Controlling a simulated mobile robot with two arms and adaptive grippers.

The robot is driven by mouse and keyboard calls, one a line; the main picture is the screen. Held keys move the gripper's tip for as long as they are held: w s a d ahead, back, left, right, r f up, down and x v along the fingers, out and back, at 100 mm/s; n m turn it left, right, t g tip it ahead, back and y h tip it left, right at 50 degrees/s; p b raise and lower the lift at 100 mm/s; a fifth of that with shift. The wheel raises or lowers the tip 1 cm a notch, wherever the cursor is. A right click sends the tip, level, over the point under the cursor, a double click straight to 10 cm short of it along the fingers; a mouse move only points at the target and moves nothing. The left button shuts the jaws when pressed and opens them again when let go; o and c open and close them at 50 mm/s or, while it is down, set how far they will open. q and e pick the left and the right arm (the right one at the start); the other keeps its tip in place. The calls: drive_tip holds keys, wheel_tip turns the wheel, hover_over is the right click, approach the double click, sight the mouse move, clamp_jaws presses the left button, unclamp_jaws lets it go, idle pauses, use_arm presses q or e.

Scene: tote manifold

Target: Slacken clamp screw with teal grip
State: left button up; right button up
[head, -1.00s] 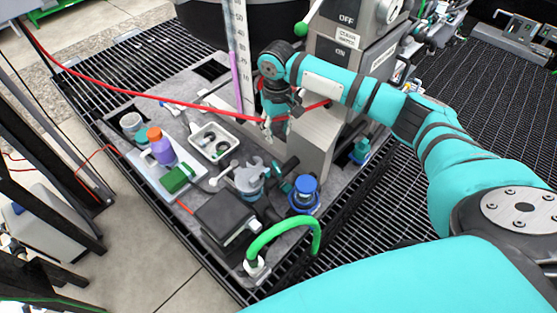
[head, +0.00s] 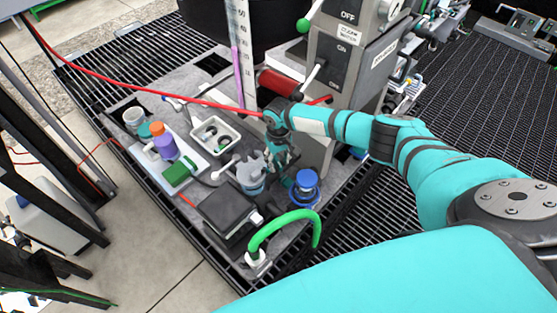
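My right gripper (head: 281,158) points down at the clamp area, beside the grey pronged clamp (head: 251,170) on the grey board. Its fingers are small and dark, and I cannot make out whether they are apart or touching anything. A small teal part (head: 289,181), which looks like the clamp screw's grip, shows just below the fingers, partly hidden by them. A blue-capped fitting (head: 305,181) stands just right of it. My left gripper is not in view.
A black box (head: 228,212) and a green hose (head: 283,226) lie in front. A white tray (head: 236,139) of small parts, purple bottle (head: 164,146) and green block (head: 177,173) are left. A red line (head: 180,98) crosses behind. The grey switch cabinet (head: 345,52) stands behind.

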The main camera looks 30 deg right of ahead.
drive_tip(key=shift+f, duration=0.1)
drive_tip(key=shift+c, duration=0.5)
clamp_jaws()
drive_tip(key=n, duration=0.4)
drive_tip(key=shift+d+n, duration=0.15)
drive_tip(key=shift+n, duration=0.25)
drive_tip(key=shift+o, duration=0.5)
unclamp_jaws()
